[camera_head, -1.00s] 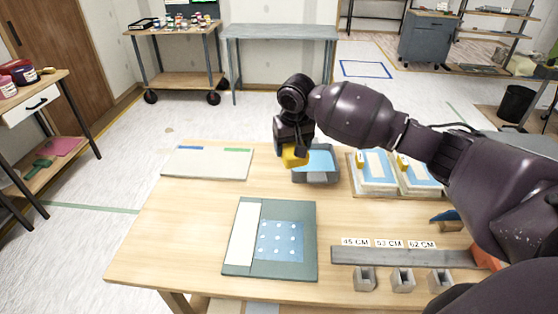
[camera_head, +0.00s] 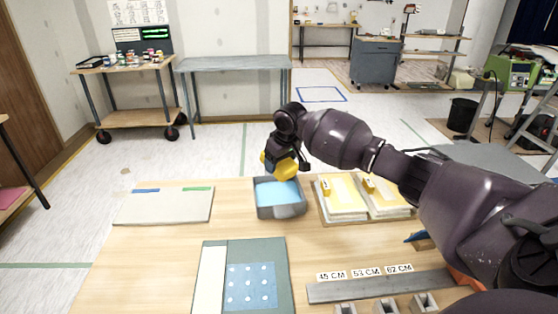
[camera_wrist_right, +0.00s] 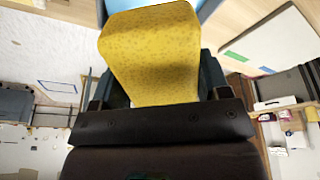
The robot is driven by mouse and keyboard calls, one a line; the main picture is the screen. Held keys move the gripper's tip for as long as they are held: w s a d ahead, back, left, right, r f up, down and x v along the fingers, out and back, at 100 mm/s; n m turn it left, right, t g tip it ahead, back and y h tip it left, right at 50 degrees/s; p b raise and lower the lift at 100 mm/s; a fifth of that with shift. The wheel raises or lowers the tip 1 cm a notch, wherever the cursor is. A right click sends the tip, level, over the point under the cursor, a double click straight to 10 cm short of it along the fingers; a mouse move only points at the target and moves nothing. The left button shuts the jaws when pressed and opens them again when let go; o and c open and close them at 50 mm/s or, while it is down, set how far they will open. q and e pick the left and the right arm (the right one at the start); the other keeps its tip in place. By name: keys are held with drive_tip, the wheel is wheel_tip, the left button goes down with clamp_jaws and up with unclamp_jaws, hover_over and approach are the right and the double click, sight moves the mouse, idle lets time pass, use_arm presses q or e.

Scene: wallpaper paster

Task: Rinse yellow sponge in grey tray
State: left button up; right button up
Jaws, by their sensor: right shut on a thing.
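The yellow sponge (camera_head: 284,167) is in my right gripper (camera_head: 281,160), which is shut on it. In the right wrist view the sponge (camera_wrist_right: 152,55) fills the middle between the fingers. The grey tray (camera_head: 281,211) with light blue water inside stands on the wooden table, just below and slightly in front of the gripper. The sponge is above the tray's back edge, and the gripper hides part of that edge. I cannot tell whether the sponge touches the tray. My left gripper is not in view.
A pale board (camera_head: 165,207) lies left of the tray. A wooden holder with yellow-topped pads (camera_head: 341,197) stands to its right. A green mat (camera_head: 266,252) with a dotted blue sheet lies in front. A grey ruler bar (camera_head: 375,287) lies front right.

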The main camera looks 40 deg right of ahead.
drive_tip(key=shift+f, duration=0.65)
drive_tip(key=shift+f+b, duration=0.7)
drive_tip(key=shift+f, duration=0.2)
drive_tip(key=shift+f+b, duration=0.45)
drive_tip(key=shift+f, duration=1.8)
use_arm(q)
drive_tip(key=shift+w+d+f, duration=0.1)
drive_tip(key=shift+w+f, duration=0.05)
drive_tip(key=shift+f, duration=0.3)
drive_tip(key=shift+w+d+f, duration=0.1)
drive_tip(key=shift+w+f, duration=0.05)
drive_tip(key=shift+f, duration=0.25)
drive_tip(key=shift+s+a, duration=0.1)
